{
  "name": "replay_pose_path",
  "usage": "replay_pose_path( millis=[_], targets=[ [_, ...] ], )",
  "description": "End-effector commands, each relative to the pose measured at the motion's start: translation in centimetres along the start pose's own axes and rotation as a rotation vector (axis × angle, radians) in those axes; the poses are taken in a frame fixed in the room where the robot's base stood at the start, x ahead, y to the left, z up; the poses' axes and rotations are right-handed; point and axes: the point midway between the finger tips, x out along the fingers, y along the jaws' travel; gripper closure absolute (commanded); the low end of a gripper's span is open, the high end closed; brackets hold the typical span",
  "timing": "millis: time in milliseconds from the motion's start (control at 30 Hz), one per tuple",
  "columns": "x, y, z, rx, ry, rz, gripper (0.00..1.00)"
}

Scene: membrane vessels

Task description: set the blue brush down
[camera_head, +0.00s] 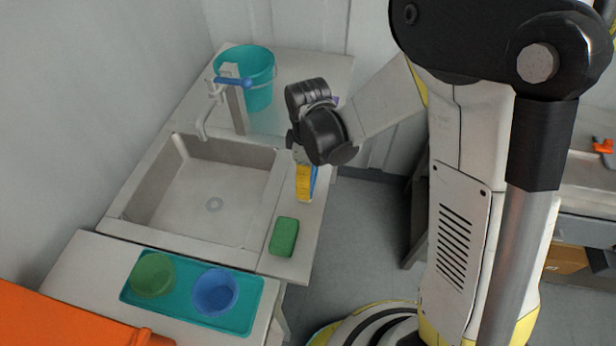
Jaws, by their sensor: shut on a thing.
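My gripper (304,160) is over the right side of the sink counter, pointing down, seen mostly from behind its dark wrist. It is shut on the blue brush (315,177), of which only a narrow blue strip shows beside a yellow upright piece. The rest of the brush is hidden by the gripper and the yellow piece. I cannot tell whether the brush touches the counter (308,222).
A green sponge (284,237) lies on the counter in front. The empty sink (205,192) is to the left, with a blue-handled tap (234,84) and teal bucket (258,92) behind. A teal tray (240,323) holds a green cup (152,274) and blue cup (214,291).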

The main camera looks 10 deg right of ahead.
Motion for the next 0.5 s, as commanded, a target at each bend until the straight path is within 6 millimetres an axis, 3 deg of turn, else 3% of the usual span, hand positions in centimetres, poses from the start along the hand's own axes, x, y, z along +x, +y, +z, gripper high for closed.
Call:
replay_pose_path(
  millis=[100,133,200,500],
  targets=[
    [0.43,0.01,0.00,0.000,0.000,0.000,0.51],
    [0.45,0.01,0.00,0.000,0.000,0.000,0.20],
    [0.33,0.01,0.01,0.000,0.000,0.000,0.00],
    [-0.01,0.01,0.01,0.000,0.000,0.000,0.00]
  ],
)
